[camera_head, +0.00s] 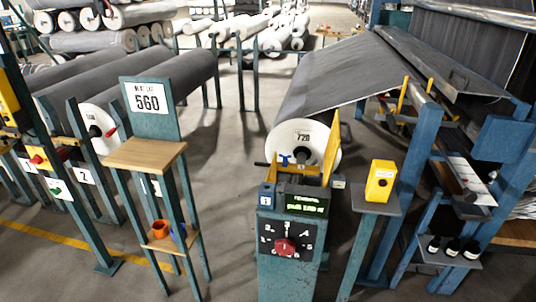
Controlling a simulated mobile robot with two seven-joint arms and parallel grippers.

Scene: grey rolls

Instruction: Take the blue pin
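A small blue T-shaped piece (284,159), which looks like the blue pin, shows at the yellow bracket (312,172) in front of the white end of the grey roll marked 720 (304,133). I cannot tell whether it sits in the bracket or in the roll's end. Another blue item (178,232) is on the lower shelf of the left stand, beside an orange cup (160,228); its shape is too small to tell. Neither of my grippers is in view.
A control post with a red knob (285,247) stands in front of the roll. A yellow box (381,181) is on a stand to its right. The wooden-topped stand (145,154) is on the left. Open floor (228,215) lies between the stand and post.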

